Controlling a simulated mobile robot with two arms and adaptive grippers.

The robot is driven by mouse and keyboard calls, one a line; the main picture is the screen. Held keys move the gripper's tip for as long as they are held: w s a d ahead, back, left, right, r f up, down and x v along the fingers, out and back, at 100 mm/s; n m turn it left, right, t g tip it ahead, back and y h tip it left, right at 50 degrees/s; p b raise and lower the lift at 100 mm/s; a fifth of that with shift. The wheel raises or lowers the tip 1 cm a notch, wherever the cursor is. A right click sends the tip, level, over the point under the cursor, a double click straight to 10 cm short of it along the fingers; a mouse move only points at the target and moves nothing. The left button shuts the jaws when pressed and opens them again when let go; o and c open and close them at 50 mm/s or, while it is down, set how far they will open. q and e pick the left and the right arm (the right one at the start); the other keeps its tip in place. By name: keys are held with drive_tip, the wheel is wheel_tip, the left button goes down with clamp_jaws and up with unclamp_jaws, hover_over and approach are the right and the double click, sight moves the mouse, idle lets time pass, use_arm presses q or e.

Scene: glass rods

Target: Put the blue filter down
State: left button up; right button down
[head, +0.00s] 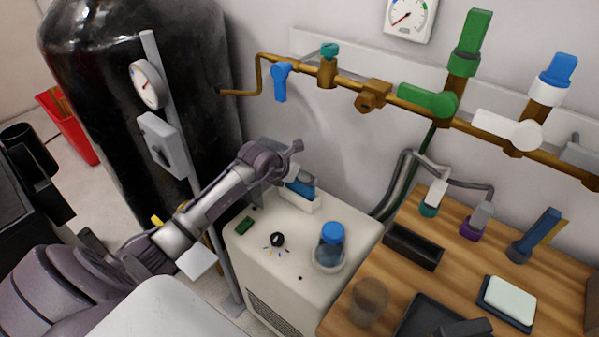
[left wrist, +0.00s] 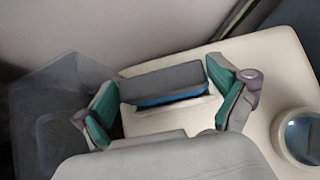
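The blue filter (head: 299,187), a flat block with a grey top, sits at a white holder (head: 304,204) on the white cabinet at centre. The left wrist view shows the filter (left wrist: 165,86) across the middle, with white surfaces below it. My left gripper (head: 279,168) is beside and above it in the head view. In the wrist view its green-padded fingers (left wrist: 164,95) stand wide apart, one near each end of the filter. I cannot tell whether the pads touch it. How deep the filter sits in the holder is hidden. My right gripper is not in view.
A blue-capped bottle (head: 331,240) in a clear dish stands on the white cabinet (head: 262,276) near its knob (head: 278,239). A wooden table (head: 380,297) with trays and a beaker is at right. A wall pipe with valves (head: 376,95) runs behind. A black tank (head: 125,60) stands left.

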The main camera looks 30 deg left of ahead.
use_arm(q)
drive_tip(key=shift+s+r, duration=0.15)
drive_tip(key=shift+r, duration=0.25)
drive_tip(key=v, duration=1.1)
drive_tip(key=shift+s+r, duration=0.15)
drive_tip(key=shift+s, duration=0.05)
drive_tip(key=shift+a, duration=0.1)
